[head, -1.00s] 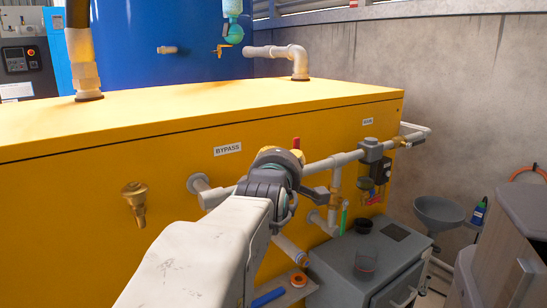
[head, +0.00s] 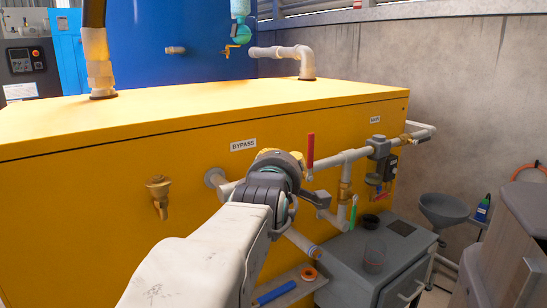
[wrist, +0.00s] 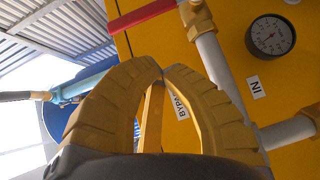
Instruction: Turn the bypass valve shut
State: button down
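The bypass valve shows by its red lever (head: 310,150), which stands upright just right of my gripper in the head view, near the BYPASS label (head: 243,145). In the wrist view the red lever (wrist: 143,15) crosses the top left, beside a brass valve body (wrist: 197,18) on a grey pipe. My gripper's yellow fingers (wrist: 163,70) meet at their tips, with nothing seen held between them. The lever lies beyond the fingertips, apart from them in the picture. In the head view my wrist hides most of the fingers and the valve body.
A yellow cabinet (head: 100,205) fills the middle, with a brass tap (head: 158,192) on its front. Grey pipes (head: 350,156) run along it to the right. A round gauge (wrist: 270,36) shows in the wrist view. A grey cabinet (head: 345,265) stands low at right.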

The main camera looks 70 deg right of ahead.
jog(key=s+a+p, duration=0.1)
jog(key=a, duration=0.7)
jog(key=shift+s, duration=0.2)
